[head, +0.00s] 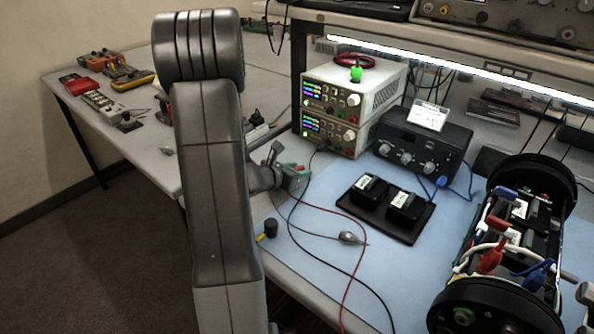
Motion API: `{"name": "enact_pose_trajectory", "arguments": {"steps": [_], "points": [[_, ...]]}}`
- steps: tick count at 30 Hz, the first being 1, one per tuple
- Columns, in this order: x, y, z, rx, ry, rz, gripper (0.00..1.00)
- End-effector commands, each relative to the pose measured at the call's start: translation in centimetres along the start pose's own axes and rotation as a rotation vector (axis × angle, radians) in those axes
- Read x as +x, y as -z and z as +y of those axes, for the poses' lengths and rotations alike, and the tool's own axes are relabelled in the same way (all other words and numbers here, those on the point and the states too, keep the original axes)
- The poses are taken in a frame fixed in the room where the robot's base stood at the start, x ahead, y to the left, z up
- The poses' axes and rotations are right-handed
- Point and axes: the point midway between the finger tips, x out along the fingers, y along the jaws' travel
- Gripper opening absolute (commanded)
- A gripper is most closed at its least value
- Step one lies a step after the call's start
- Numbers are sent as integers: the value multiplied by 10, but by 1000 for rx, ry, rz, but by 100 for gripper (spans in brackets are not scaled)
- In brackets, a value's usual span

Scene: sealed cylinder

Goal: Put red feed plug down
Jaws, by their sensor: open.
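My gripper (280,172) is partly hidden behind my own grey arm, low over the left edge of the blue mat. Its jaws are open. A small grey-green block with a red part (297,170) is right beside the jaws; I cannot tell whether they touch it. A red lead (352,284) curves over the mat to the front edge, and its upper end runs toward the gripper. I cannot make out the red feed plug clearly at this size. The open cylinder (503,312) with black end rings lies at right, with red, blue and white levers inside.
Two stacked power supplies (374,100), a dark knobbed box (419,147) and a black tray (381,217) with two black blocks stand on the blue mat (300,245). A grey bulb-shaped piece (349,238) and a black lead (335,268) lie in front. A small black cylinder (271,228) sits at the front left.

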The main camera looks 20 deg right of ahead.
Motion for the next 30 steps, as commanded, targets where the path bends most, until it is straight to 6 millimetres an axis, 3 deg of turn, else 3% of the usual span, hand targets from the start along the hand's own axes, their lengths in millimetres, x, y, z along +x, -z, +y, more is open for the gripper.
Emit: {"name": "enact_pose_trajectory", "arguments": {"steps": [8, 21, 30], "points": [[-7, -16, 0, -2, 0, 1, 42], [-94, -10, 1, 2, -4, -2, 42], [-123, -11, 0, 0, -1, 0, 42]]}}
